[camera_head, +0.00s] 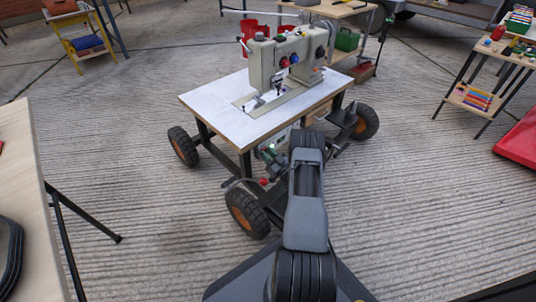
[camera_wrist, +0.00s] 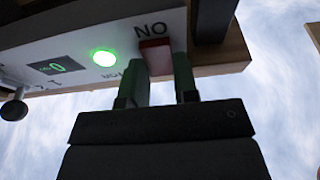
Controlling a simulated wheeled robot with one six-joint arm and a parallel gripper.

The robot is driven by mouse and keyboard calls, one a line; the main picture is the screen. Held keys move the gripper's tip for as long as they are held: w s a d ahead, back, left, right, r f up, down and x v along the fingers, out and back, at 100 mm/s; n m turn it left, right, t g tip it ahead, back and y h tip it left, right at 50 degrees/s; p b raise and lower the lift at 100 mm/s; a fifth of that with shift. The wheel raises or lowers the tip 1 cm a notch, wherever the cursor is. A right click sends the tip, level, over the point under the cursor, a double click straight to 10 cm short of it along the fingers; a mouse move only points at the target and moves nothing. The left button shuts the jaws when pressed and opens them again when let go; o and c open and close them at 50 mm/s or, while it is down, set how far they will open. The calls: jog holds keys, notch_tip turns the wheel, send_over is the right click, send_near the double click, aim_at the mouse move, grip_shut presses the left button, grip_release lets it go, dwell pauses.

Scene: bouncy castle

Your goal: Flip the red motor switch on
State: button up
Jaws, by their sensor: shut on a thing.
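The red motor switch (camera_wrist: 155,55) sits on the white panel (camera_wrist: 100,25) in the wrist view, between my two fingers. My gripper (camera_wrist: 162,72) is shut on it, one finger on each side. Letters reading "NO" in the picture stand above the switch, and a blurred label lies below left. A green lamp (camera_wrist: 103,58) glows beside it. The fingers partly hide the switch, so its exact position cannot be told. In the head view my gripper (camera_head: 270,158) reaches under the near edge of the sewing machine table (camera_head: 215,95); the switch is not clear there.
A small display (camera_wrist: 60,66) and a dark round knob (camera_wrist: 14,110) are left of the lamp. The sewing machine (camera_head: 285,58) stands on the table, which has rugged wheels (camera_head: 247,213). A wooden table edge (camera_head: 25,180) is at left.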

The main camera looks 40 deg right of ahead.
jog(key=o, duration=0.9)
jog(key=shift+p+v, duration=1.25)
jog(key=shift+v, duration=2.5)
